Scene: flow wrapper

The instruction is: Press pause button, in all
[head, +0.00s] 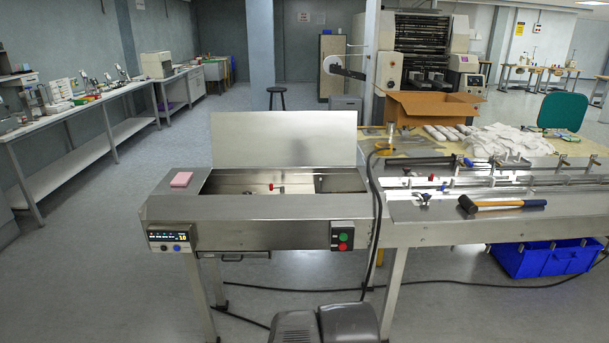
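The flow wrapper (280,234) is a steel machine with its lid (285,138) raised. A small control panel (170,240) on its front left has a lit display, a row of small marks, and round knobs or buttons below, one of them blue (177,248). A black box (342,227) on its front right carries a green button (344,237) above a red button (343,246). No label reading pause is legible, so I cannot tell which is the pause button. My gripper is not in view; only grey parts of my own body show at the bottom edge.
A pink block (181,179) lies on the machine's top left. A mallet (500,204) lies on the conveyor section at right. A blue crate (545,258) sits beneath it. Black cables run down the machine and across the floor. The floor in front at left is clear.

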